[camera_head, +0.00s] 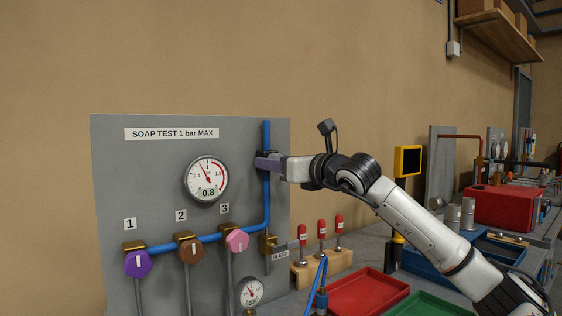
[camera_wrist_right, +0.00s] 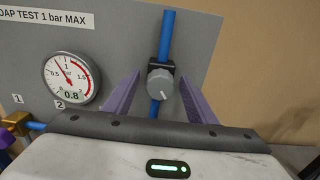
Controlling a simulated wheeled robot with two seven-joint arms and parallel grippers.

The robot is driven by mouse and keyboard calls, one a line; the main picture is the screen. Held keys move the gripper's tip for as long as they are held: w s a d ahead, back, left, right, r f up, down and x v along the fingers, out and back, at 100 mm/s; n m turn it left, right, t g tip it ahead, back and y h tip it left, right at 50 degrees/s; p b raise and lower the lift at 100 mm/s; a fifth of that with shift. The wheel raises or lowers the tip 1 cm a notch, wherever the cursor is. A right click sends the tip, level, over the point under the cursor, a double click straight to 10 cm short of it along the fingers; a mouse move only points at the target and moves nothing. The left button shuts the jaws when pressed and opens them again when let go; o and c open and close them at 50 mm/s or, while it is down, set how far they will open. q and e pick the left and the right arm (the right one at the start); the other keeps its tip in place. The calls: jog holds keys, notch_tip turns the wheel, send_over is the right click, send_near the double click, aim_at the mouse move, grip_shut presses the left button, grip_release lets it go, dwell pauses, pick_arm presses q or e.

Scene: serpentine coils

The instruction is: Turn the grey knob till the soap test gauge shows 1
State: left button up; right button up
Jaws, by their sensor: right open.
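The soap test gauge (camera_head: 206,179) hangs on the grey panel and its readout shows 0.8; it also shows in the right wrist view (camera_wrist_right: 71,79). In the head view my right gripper hides the knob. My right gripper (camera_head: 262,163) reaches in from the right, and in the right wrist view its two purple fingers (camera_wrist_right: 158,97) stand open, one on each side of the knob with gaps. My left gripper is not in view.
Purple (camera_head: 138,263), brown (camera_head: 190,250) and pink (camera_head: 237,240) knobs labelled 1 to 3 sit along the lower blue pipe. A small gauge (camera_head: 250,291) is below. A red tray (camera_head: 368,293) and a wooden block (camera_head: 321,267) with red-topped pieces stand right of the panel.

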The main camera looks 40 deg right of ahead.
jog(key=c, duration=1.3)
jog(key=shift+f+m+b, duration=0.15)
jog(key=shift+m+b, duration=0.55)
jog(key=shift+b, duration=0.2)
jog(key=shift+m+b, duration=0.45)
jog(key=shift+m, duration=0.45)
